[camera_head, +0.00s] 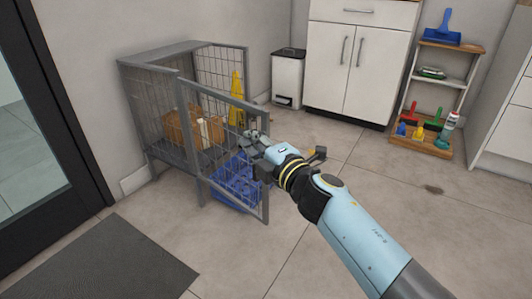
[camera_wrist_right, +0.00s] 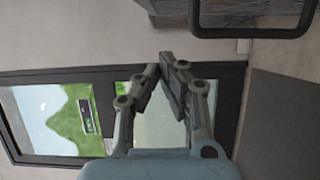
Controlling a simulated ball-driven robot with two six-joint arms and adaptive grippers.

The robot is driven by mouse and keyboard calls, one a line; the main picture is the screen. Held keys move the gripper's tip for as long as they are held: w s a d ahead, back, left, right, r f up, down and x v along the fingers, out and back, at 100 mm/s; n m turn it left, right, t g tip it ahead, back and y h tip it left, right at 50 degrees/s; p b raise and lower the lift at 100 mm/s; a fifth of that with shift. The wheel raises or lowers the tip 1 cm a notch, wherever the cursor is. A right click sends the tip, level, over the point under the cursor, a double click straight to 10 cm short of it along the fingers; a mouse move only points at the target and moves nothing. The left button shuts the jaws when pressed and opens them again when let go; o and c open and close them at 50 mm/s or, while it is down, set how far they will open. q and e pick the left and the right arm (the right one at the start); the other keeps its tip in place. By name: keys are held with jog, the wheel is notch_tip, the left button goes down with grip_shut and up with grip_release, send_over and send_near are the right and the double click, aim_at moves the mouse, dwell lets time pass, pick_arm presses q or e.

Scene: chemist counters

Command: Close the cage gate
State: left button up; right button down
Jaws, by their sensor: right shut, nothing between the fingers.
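The grey metal cage (camera_head: 150,62) stands against the wall, left of centre in the head view. Its mesh gate (camera_head: 226,104) stands open, swung out toward the front right. My right gripper (camera_head: 252,136) is at the gate's free edge, with the arm coming in from the lower right. In the right wrist view my right gripper (camera_wrist_right: 166,62) is shut, with its fingertips together and nothing between them. A dark bar (camera_wrist_right: 262,30) crosses the upper right of that view. Whether the gripper touches the gate I cannot tell. My left gripper is not in view.
A blue crate (camera_head: 236,180) lies on the floor behind the gate. A white bin (camera_head: 287,78), a white cabinet (camera_head: 357,55) and a shelf (camera_head: 448,75) stand behind. A dark mat (camera_head: 110,262) lies lower left.

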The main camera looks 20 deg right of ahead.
aim_at(261, 130)
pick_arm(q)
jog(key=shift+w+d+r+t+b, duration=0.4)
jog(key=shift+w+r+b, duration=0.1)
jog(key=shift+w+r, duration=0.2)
pick_arm(e)
jog(key=shift+w+d, duration=1.55)
jog(key=shift+w, duration=0.3)
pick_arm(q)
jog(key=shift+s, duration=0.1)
